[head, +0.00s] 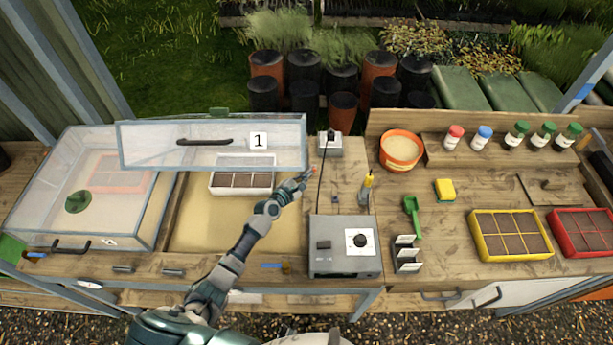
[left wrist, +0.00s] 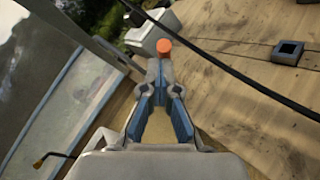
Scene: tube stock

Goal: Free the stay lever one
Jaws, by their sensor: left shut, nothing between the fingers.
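Lid one (head: 230,152), a clear panel with a grey frame, a black handle and a "1" label, stands raised over the middle frame. A small orange cap (left wrist: 164,46) shows just past my fingertips in the left wrist view; it may be the end of stay lever one, but its shaft is hidden behind the fingers. My left gripper (head: 306,176) is at the right end of the lid, over the frame's right edge. Its fingers (left wrist: 160,72) are shut and empty, pointing toward the cap; whether they touch it I cannot tell. My right gripper is out of view.
A white seed tray (head: 240,183) sits under the raised lid. A black cable (left wrist: 235,73) runs close to the right of my gripper, near a grey box (head: 330,144). A grey control box (head: 343,262) stands in front. A closed clear frame (head: 110,205) is at left.

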